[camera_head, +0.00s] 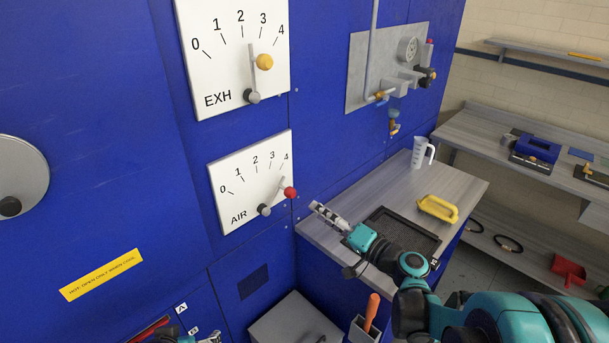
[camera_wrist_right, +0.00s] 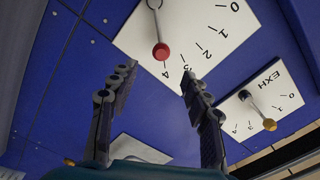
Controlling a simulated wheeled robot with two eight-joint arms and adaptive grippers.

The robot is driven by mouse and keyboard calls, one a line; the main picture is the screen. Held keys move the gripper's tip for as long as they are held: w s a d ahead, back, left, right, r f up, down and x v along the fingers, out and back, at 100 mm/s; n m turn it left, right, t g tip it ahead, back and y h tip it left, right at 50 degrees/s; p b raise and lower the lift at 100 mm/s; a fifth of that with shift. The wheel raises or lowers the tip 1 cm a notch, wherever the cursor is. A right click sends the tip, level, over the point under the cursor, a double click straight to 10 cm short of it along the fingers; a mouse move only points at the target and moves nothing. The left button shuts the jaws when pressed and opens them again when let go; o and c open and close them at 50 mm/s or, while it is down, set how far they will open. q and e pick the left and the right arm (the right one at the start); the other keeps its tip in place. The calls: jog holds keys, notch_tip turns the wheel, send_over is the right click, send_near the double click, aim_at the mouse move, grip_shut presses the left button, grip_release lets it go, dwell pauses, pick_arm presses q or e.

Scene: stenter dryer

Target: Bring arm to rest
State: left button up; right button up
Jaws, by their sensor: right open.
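My right arm comes in from the right in the head view. Its gripper (camera_head: 320,210) is in the air in front of the grey worktop (camera_head: 318,235), right of and below the red knob (camera_head: 290,193) of the AIR lever. In the wrist view the two fingers of the right gripper (camera_wrist_right: 157,78) are wide apart with nothing between them. The red knob (camera_wrist_right: 161,51) is beyond the fingertips, apart from them, and the AIR lever points near 4. A small part of my left gripper (camera_head: 205,339) shows at the bottom edge; its fingers are mostly cut off.
The EXH plate (camera_head: 210,60) with its yellow knob (camera_head: 265,62) is above. A black tray (camera_head: 410,232), a yellow-handled item (camera_head: 438,208) and a clear jug (camera_head: 420,153) are on the worktop. An orange handle (camera_head: 371,312) stands in a holder below my right arm.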

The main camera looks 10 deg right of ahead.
jog(key=s+a+f+n+g+h, duration=0.2)
jog(key=s+f+g, duration=0.1)
jog(key=s, duration=0.3)
jog(key=s+a+f+n+g+h, duration=0.1)
jog(key=s+a+f+g+h, duration=0.15)
jog(key=s, duration=0.25)
jog(key=s+d+f+n+g+h, duration=0.2)
jog(key=s+d+f+h, duration=0.2)
jog(key=s, duration=0.7)
jog(key=d+h, duration=0.2)
jog(key=d, duration=0.1)
jog(key=shift+s+d, duration=0.25)
jog(key=shift+d, duration=0.1)
jog(key=shift+f, duration=0.1)
